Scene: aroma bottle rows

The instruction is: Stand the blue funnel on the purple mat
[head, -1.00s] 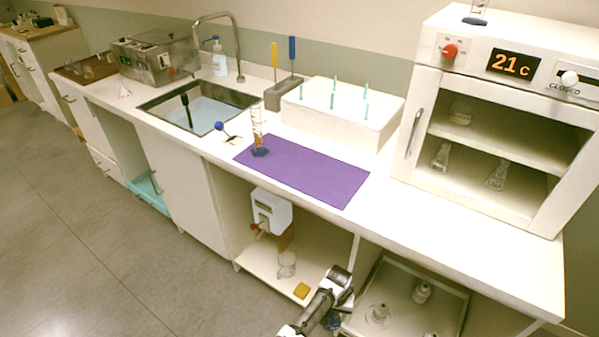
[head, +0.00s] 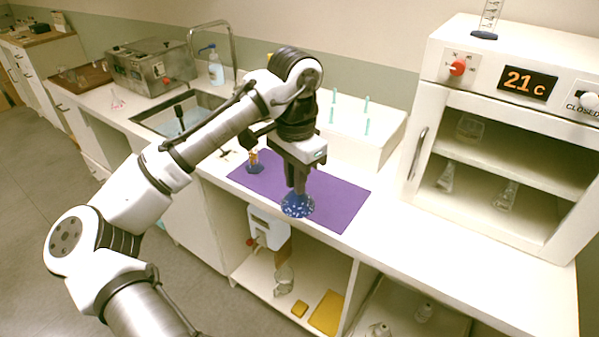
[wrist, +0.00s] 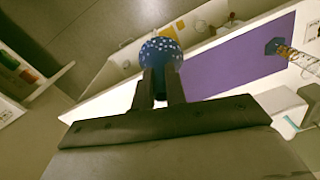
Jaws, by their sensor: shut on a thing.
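The blue funnel (head: 298,205), dark blue with white speckles, is in my gripper (head: 298,188), which points down and is shut on its upper part. In the head view the funnel overlaps the front part of the purple mat (head: 340,200); I cannot tell whether it touches the mat. In the wrist view the funnel (wrist: 160,52) shows wide end outward beyond the fingers (wrist: 160,88), with the purple mat (wrist: 235,62) beside it.
A graduated cylinder (head: 254,163) with a blue base stands on the mat's left end. A white rack with teal pegs (head: 365,140) stands behind the mat, an oven (head: 505,130) at right and the sink (head: 165,118) at left. The mat's right part is clear.

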